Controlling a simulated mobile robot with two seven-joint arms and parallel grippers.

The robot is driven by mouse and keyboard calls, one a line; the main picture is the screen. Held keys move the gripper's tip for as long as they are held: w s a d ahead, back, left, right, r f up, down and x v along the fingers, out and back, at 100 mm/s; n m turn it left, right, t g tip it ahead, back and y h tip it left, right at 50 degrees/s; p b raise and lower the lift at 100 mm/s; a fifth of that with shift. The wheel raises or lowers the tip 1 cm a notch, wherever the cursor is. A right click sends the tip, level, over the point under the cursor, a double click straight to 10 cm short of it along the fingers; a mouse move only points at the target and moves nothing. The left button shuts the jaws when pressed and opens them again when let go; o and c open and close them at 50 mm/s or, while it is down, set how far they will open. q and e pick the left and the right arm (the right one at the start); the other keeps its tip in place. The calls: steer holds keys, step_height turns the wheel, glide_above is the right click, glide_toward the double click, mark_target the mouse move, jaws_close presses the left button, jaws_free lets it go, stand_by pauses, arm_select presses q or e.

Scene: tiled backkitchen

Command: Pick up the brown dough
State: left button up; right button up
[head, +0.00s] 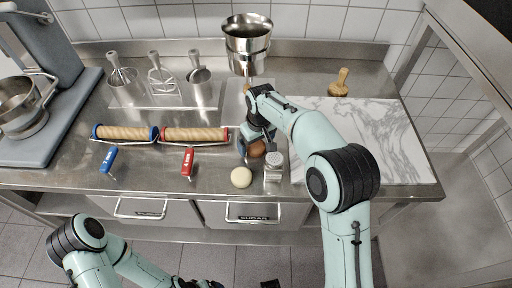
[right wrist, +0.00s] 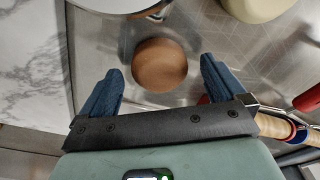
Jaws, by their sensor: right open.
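The brown dough (head: 257,149) is a round ball on the steel counter, partly hidden by my right gripper in the head view. In the right wrist view the dough (right wrist: 159,65) lies just ahead of and between the two blue fingertips of my right gripper (right wrist: 160,82). The right gripper (head: 256,150) is open and empty, above the counter. I cannot tell how high it is over the dough. My left arm shows at the lower left of the head view, with its gripper cut off at the bottom edge.
A pale dough ball (head: 241,177) and a metal-topped shaker (head: 273,166) stand close to the brown dough. A marble board (head: 370,140) is at right, with steel pots (head: 247,45) behind.

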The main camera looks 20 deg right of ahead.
steer(key=shift+w+f, duration=0.1)
steer(key=shift+f, duration=0.45)
steer(key=c, duration=1.2)
steer(key=shift+r, duration=0.15)
